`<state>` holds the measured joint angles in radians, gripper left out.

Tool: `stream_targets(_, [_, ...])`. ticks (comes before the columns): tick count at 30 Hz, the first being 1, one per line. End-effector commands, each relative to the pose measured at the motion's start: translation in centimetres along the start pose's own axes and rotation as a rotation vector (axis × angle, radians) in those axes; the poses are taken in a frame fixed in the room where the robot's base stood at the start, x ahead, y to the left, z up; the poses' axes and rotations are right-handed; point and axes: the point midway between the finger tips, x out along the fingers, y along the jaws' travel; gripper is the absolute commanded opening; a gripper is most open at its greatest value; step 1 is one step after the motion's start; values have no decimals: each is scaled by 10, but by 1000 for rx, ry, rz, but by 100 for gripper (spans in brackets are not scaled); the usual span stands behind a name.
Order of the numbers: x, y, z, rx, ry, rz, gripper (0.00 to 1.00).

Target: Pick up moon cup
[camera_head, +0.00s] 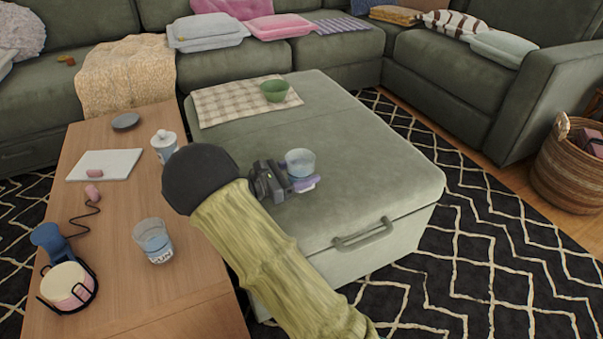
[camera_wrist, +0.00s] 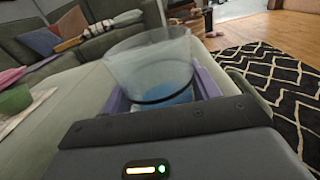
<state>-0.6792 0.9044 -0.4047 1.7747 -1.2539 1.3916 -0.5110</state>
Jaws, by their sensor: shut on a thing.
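A clear cup with a blue lower part (camera_head: 300,162) is between the purple fingers of my gripper (camera_head: 304,184), over the green ottoman (camera_head: 370,165). In the wrist view the same cup (camera_wrist: 152,65) stands roughly upright, slightly tilted in the picture, with a finger on each side. My gripper is shut on it. Its label is not readable, and I cannot tell whether its base touches the ottoman. A similar clear cup with lettering (camera_head: 153,240) stands on the wooden table (camera_head: 185,275), away from my gripper.
A green bowl (camera_head: 274,91) sits on a checked cloth (camera_head: 228,104) at the ottoman's back. A wicker basket (camera_head: 570,170) stands at right.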

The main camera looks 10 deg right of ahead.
Motion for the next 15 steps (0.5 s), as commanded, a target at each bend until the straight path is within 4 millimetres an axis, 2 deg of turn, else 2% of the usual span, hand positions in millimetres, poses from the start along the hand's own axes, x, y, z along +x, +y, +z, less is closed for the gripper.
stream_targets(1, [0,1,14,2,0,0,36])
stream_targets(9, [0,3,64,2,0,0,36])
stream_targets(15, [0,4,81,0,0,0,36])
